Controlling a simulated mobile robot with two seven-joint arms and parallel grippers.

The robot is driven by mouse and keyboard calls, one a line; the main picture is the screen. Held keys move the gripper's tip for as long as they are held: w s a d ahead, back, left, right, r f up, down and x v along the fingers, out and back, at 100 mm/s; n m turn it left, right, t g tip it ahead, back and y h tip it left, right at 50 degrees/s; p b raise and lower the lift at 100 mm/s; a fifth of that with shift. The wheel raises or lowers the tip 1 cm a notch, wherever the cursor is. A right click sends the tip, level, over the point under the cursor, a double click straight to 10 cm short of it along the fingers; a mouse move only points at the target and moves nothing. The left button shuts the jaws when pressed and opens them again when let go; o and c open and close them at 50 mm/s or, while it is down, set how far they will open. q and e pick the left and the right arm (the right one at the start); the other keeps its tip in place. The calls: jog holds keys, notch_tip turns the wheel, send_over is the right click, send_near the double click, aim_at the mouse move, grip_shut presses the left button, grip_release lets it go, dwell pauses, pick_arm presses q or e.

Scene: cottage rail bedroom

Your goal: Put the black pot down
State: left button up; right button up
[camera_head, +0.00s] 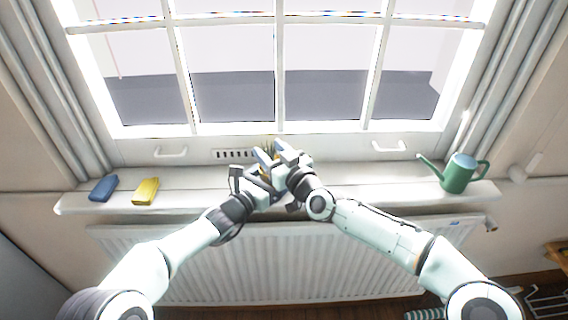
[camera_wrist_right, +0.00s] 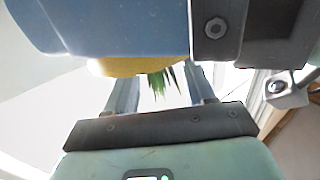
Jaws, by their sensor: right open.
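The black pot itself cannot be made out in either view. Green plant leaves (camera_head: 268,146) show just beyond my grippers over the windowsill. The leaves (camera_wrist_right: 161,83) also show between the fingers of my right gripper (camera_wrist_right: 160,88) in the right wrist view. My right gripper (camera_head: 273,157) is open, above the middle of the sill. My left gripper (camera_head: 263,176) is close against it, and the two overlap, so its jaws are hidden. In the right wrist view, a large blue shape and a yellow shape (camera_wrist_right: 135,66) cover the upper part; I cannot tell what they are.
The white windowsill (camera_head: 215,180) runs above a radiator (camera_head: 285,265). A blue block (camera_head: 103,188) and a yellow block (camera_head: 146,191) lie at its left. A green watering can (camera_head: 459,173) stands at its right. The sill is clear between these and my grippers.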

jog(key=v, duration=1.1)
jog(key=shift+s, duration=0.3)
jog(key=shift+d, duration=0.1)
pick_arm(q)
jog(key=shift+r, duration=0.1)
jog(key=o, duration=0.9)
jog(key=shift+c, duration=0.2)
jog(key=shift+s, duration=0.1)
